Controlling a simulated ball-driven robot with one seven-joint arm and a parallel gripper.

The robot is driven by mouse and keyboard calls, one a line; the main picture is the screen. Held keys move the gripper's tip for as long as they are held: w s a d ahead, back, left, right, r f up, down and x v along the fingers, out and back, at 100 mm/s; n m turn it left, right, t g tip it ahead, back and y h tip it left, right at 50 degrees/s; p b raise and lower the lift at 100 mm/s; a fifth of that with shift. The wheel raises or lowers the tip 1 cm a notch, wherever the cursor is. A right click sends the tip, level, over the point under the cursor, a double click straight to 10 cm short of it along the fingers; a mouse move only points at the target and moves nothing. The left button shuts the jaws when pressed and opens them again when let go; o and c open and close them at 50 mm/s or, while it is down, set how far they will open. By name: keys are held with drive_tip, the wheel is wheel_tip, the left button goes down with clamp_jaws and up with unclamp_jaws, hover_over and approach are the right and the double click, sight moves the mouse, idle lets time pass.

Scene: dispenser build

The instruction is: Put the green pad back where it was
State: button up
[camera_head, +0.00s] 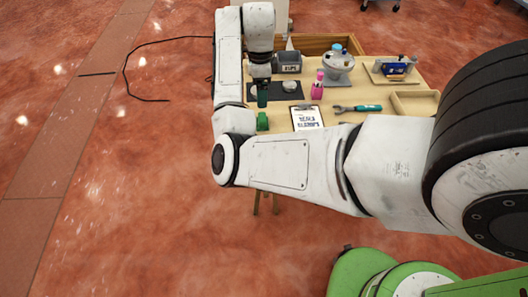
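My gripper (262,92) points down over the left part of the wooden table, above or at a dark mat. A dark green piece shows right at its fingertips. It may be the green pad, but it is too small to tell whether it is held or only behind the fingers. A brighter green object (262,121) sits on the table just in front of the gripper, close to my arm. I cannot tell for sure which of the two is the pad.
The wooden table (380,78) also holds a dark labelled box (288,62), a pink bottle (317,86), a grey bowl-like device (339,66), a clipboard (307,118), a wrench-like tool (358,108) and a blue device (396,66). A dark mat (291,91) lies beside the gripper. My arm hides the front edge.

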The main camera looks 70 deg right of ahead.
drive_tip(key=s+a+f+n, duration=0.4)
drive_tip(key=a+n, duration=0.6)
drive_tip(key=s+a+f+n, duration=0.4)
drive_tip(key=a+n, duration=0.6)
drive_tip(key=a, duration=0.1)
drive_tip(key=s+a+f+n+t, duration=0.1)
drive_tip(key=s+a+f+n, duration=0.3)
drive_tip(key=a+n, duration=0.7)
drive_tip(key=shift+f, duration=0.35)
